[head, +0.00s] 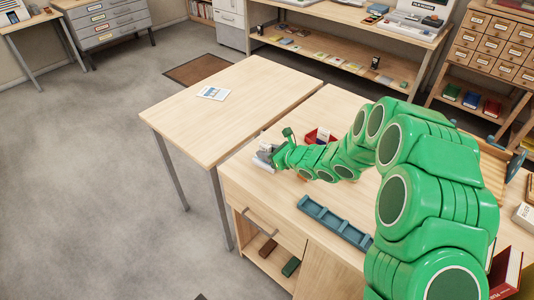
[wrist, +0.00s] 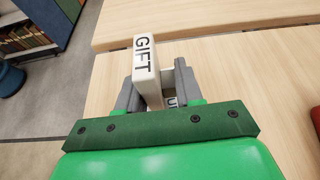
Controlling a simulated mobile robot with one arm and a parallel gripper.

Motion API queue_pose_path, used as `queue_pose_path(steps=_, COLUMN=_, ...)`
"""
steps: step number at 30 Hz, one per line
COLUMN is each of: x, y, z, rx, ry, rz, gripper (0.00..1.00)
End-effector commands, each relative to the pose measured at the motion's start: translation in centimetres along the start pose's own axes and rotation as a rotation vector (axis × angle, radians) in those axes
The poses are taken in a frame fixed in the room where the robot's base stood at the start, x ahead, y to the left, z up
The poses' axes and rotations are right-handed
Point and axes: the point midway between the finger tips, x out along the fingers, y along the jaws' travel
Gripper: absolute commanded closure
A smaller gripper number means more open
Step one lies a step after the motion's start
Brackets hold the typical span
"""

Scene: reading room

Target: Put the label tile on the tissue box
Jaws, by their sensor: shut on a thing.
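In the wrist view my gripper (wrist: 158,82) is shut on a white label tile (wrist: 146,62) with the black word GIFT, standing on edge between the grey fingers. Behind the tile, low between the fingers, a white surface with a dark letter like a U (wrist: 171,102) shows in part; I cannot tell what it belongs to. In the head view my gripper (head: 264,157) is over the near left corner of the wooden desk, and the tile is too small to make out clearly. I cannot pick out a tissue box with certainty.
A blue-grey slotted rack (head: 334,221) and a red tray (head: 320,136) are on the desk (head: 250,181). A second table (head: 222,120) stands beyond, bare except for a printed card (head: 213,93). A white box with lettering (head: 525,216) is at the right.

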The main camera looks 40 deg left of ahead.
Motion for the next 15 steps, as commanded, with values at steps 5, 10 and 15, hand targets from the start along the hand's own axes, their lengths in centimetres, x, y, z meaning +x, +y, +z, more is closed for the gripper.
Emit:
queue_pose_path(steps=5, x=0.3, y=0.01, z=-0.72, rx=0.002, ry=-0.002, rz=0.0, gripper=0.95)
queue_pose_path(steps=10, x=0.29, y=0.02, z=-0.66, rx=0.001, ry=-0.002, rz=0.0, gripper=0.95)
queue_pose_path(steps=15, x=0.41, y=0.04, z=-0.93, rx=0.001, ry=-0.002, rz=0.0, gripper=0.61)
